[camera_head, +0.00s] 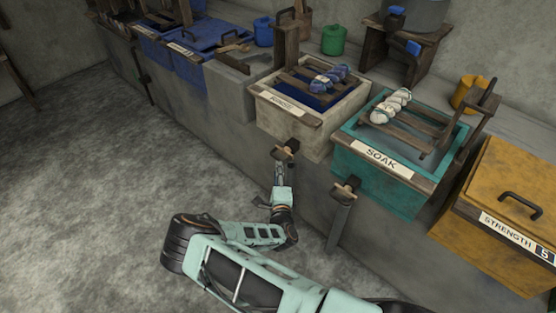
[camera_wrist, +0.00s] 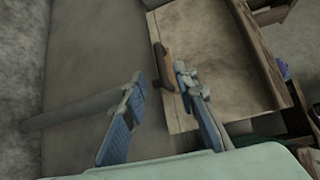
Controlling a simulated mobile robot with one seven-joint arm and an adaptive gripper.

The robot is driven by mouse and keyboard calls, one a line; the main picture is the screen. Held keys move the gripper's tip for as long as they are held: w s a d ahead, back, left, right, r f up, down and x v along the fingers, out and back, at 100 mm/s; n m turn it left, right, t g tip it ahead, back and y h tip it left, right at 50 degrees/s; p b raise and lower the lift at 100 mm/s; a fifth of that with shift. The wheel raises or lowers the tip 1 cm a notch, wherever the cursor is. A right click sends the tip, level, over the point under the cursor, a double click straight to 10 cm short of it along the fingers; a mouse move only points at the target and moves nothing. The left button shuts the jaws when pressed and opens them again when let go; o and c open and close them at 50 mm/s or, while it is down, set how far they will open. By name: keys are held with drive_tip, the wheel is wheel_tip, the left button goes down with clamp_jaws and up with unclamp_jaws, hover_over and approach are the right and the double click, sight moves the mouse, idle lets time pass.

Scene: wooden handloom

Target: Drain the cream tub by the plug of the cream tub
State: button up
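The cream tub (camera_head: 318,137) stands on the grey ledge in the middle of the head view, with blue liquid and a slatted wooden rack holding a blue yarn bundle. Its plug (camera_head: 287,150), a wooden piece, sticks out low on the tub's front. My gripper (camera_head: 279,172) is just below and in front of the plug. In the wrist view the fingers of my gripper (camera_wrist: 160,82) are apart, with the brown plug (camera_wrist: 163,64) between their tips, closer to the right finger. I cannot tell whether that finger touches it. The cream tub (camera_wrist: 225,55) fills the upper right there.
A teal tub (camera_head: 365,160) marked SOAK, with its own plug (camera_head: 346,188), stands to the right. A yellow box (camera_head: 495,245) marked STRENGTH is farther right. Blue tubs (camera_head: 195,62) stand to the left. The floor (camera_head: 110,190) in front is clear.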

sight(277, 157)
drive_tip(key=w, duration=0.2)
drive_tip(key=w+b, duration=0.1)
drive_tip(key=w, duration=0.2)
drive_tip(key=w+a+f, duration=0.1)
drive_tip(key=w, duration=0.2)
clamp_jaws()
